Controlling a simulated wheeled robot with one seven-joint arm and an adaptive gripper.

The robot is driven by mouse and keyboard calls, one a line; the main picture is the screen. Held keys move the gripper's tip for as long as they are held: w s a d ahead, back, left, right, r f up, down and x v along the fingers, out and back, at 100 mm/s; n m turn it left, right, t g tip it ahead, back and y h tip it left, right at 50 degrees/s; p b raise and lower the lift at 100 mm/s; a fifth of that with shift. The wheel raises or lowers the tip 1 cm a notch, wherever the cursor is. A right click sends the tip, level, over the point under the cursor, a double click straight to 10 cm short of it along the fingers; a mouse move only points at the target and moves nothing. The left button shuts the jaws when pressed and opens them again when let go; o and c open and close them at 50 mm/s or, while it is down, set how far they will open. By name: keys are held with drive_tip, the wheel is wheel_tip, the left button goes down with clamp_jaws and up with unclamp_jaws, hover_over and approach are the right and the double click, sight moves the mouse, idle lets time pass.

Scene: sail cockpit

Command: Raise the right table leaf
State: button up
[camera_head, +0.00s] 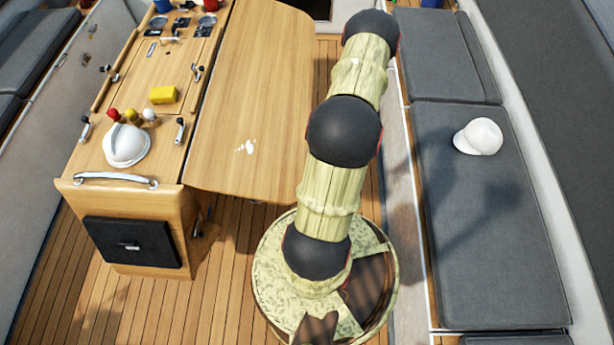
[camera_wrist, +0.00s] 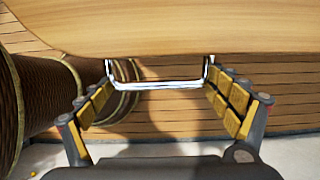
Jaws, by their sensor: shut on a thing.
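The right table leaf (camera_head: 255,95) is a pale wood panel along the right side of the cockpit table (camera_head: 165,110). It stands out to the right from the table; I cannot tell its exact tilt. In the wrist view, the leaf (camera_wrist: 170,28) fills the top, with a chrome handle (camera_wrist: 160,86) at its edge. My gripper (camera_wrist: 160,84) is shut on this handle, one padded finger at each end of it. In the head view, my arm hides the gripper and the handle.
A grey cushioned bench (camera_head: 480,220) with another white cap (camera_head: 479,137) runs along the right. Slatted floor (camera_head: 110,300) is clear at the front left.

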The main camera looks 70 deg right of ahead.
drive_tip(key=s+r+g+p, duration=0.1)
drive_tip(key=r+p, duration=0.3)
drive_tip(key=r, duration=0.1)
drive_tip(key=s+d+r+p, duration=0.1)
drive_tip(key=r+p, duration=0.3)
drive_tip(key=r, duration=0.1)
drive_tip(key=r+g+h+p, duration=0.1)
drive_tip(key=r+p, duration=0.3)
drive_tip(key=r, duration=0.2)
drive_tip(key=shift+s+d+g, duration=0.2)
drive_tip(key=shift+s+g, duration=0.1)
drive_tip(key=shift+s, duration=0.1)
drive_tip(key=shift+r+p, duration=0.95)
drive_tip(key=shift+r, duration=0.15)
drive_tip(key=o, duration=1.4)
drive_tip(key=shift+a+f, duration=0.1)
drive_tip(key=r, duration=0.4)
drive_tip(key=s+r, duration=0.1)
drive_tip(key=r, duration=0.7)
drive_tip(key=shift+s+d, duration=0.25)
